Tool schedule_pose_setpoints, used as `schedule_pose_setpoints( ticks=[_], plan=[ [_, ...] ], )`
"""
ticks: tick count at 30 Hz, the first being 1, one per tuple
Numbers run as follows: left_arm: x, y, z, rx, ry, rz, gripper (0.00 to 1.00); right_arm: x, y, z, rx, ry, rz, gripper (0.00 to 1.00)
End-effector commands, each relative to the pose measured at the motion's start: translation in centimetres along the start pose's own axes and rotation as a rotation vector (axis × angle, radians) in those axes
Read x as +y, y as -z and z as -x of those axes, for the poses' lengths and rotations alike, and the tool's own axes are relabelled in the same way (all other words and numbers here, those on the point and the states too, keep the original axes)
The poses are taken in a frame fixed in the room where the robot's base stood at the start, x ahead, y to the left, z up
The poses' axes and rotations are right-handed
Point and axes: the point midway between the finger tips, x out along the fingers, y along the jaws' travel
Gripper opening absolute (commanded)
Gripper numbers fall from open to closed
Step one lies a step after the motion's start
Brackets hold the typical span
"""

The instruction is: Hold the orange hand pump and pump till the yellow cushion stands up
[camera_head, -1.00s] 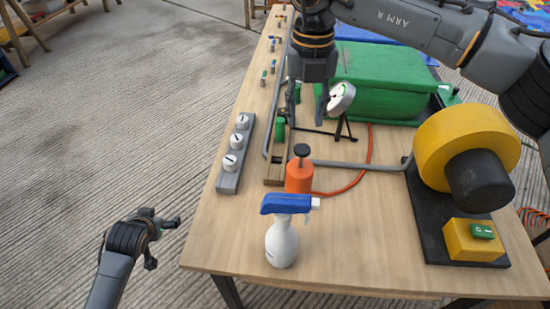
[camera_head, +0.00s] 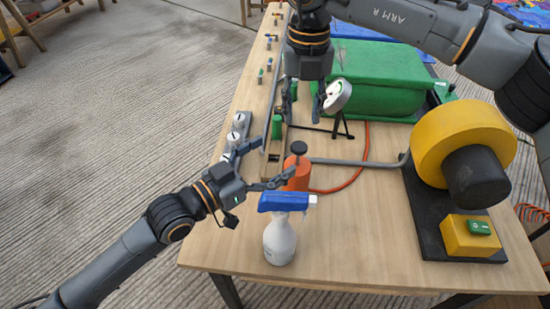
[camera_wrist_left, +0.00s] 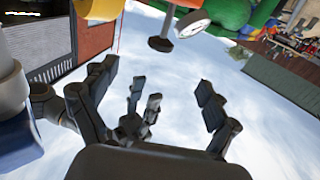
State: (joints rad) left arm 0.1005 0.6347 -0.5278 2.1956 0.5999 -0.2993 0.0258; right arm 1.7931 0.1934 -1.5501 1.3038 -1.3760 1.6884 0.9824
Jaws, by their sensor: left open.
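The orange hand pump (camera_head: 297,178) stands on the table with its black knob (camera_head: 299,148) on top. My left gripper (camera_head: 284,150) is open at the pump's left side, one finger reaching toward its body and the other up and to the left of it. I cannot tell whether it touches the pump. The left wrist view shows its fingers (camera_wrist_left: 160,95) spread. My right gripper (camera_head: 304,112) points down, fingers apart, above the rail and left of the gauge (camera_head: 337,95). I cannot make out a yellow cushion for certain.
A white spray bottle with a blue head (camera_head: 281,235) stands just in front of the pump. A valve strip (camera_head: 232,148) lies behind my left gripper. A yellow blower (camera_head: 462,140) is at right, a green bundle (camera_head: 385,75) at the back.

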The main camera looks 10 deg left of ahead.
Motion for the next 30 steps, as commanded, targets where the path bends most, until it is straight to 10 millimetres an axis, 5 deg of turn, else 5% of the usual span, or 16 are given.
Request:
schedule_pose_setpoints(
  ticks=[5, 16, 24, 30],
  plan=[
    [0.5, -1.7, 0.0, -0.006, -0.01, 0.003, 0.88, 0.0, 0.0, 0.0, 0.0, 0.0, 0.0, 0.38],
    [0.4, -8.6, 0.0, -0.007, -0.008, 0.0, 0.88, 0.0, 0.0, 0.0, 0.0, 0.0, 0.0, 0.38],
    [0.4, -8.1, -5.3, -0.001, -0.008, 0.001, 0.88, 0.0, 0.0, 0.0, 0.0, 0.0, 0.0, 0.38],
    [0.4, -8.2, -7.1, -0.003, -0.007, 0.0, 0.88, 0.0, 0.0, 0.0, 0.0, 0.0, 0.0, 0.38]
  ],
)
